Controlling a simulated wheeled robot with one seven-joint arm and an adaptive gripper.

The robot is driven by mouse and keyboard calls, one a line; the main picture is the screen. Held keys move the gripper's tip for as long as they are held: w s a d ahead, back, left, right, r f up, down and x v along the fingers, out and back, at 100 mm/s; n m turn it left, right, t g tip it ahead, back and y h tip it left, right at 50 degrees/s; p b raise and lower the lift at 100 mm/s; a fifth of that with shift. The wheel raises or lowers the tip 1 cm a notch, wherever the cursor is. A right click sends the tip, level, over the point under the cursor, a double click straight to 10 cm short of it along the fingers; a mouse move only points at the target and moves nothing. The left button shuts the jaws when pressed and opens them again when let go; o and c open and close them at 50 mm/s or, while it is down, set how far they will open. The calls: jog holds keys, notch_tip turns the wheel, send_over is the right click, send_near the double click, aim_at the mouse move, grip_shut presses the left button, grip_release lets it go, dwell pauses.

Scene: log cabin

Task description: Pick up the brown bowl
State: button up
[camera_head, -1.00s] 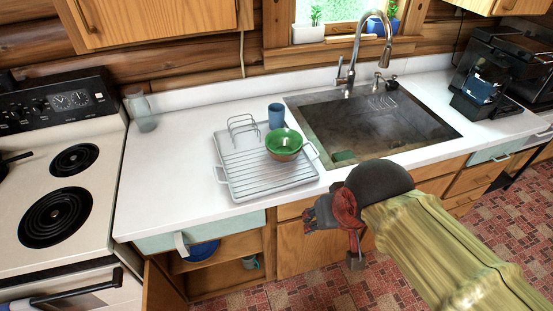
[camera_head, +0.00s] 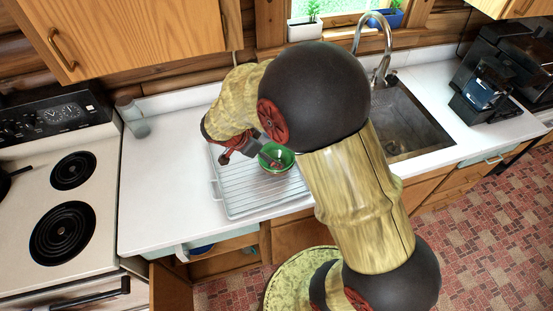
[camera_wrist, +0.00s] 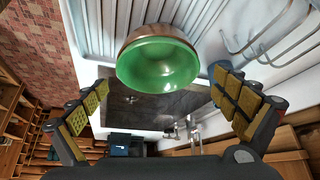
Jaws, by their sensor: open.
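The brown bowl (camera_head: 276,169) has a green inside and stands on the metal drying rack (camera_head: 240,197) on the counter. In the wrist view the bowl (camera_wrist: 158,62) shows its green inside and a brown outer wall, at the top centre between the fingers. My gripper (camera_head: 256,160) is at the bowl's left in the head view, near its rim, and partly overlaps it. In the wrist view my gripper (camera_wrist: 160,95) has its fingers spread wide, one on each side, with nothing between the tips touching the bowl that I can see.
The sink (camera_head: 420,125) lies right of the rack, partly behind my arm. A wire holder (camera_wrist: 262,30) stands on the rack beside the bowl. A glass jar (camera_head: 133,118) stands at the counter's left, near the stove (camera_head: 60,195). The counter's front left is clear.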

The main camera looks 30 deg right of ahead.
jog(key=x, duration=0.7)
jog(key=shift+s+d+f, duration=0.1)
jog(key=shift+s+f, duration=0.1)
jog(key=shift+f, duration=0.2)
jog(key=c, duration=1.5)
jog(key=shift+r, duration=0.1)
jog(key=shift+c, duration=0.3)
